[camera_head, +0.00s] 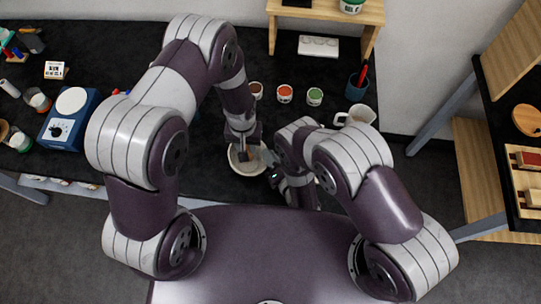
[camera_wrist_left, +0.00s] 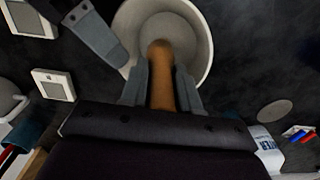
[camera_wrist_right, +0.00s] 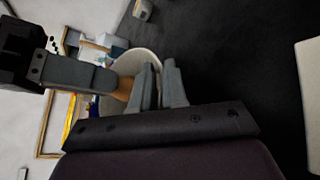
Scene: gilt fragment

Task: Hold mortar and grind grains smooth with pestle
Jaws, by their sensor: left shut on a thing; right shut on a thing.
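The white mortar (camera_head: 236,163) stands on the black table in front of me. In the left wrist view the mortar (camera_wrist_left: 204,48) lies open below my left gripper (camera_wrist_left: 161,75). My left gripper is shut on the wooden pestle (camera_wrist_left: 161,90), whose lower end is inside the bowl. My right gripper (camera_wrist_right: 160,75) is shut on the wall of the mortar (camera_wrist_right: 138,60) at its right side. The pestle (camera_wrist_right: 124,84) also shows in the right wrist view, partly behind a finger of my left gripper. The grains cannot be made out clearly.
Several small cups, among them a red one (camera_head: 285,94) and a green one (camera_head: 315,96), stand behind the mortar. A white mug (camera_head: 357,115) and a blue pen cup (camera_head: 356,88) are at the right. A blue scale (camera_head: 70,117) is at the left. A wooden shelf (camera_head: 330,12) stands at the back.

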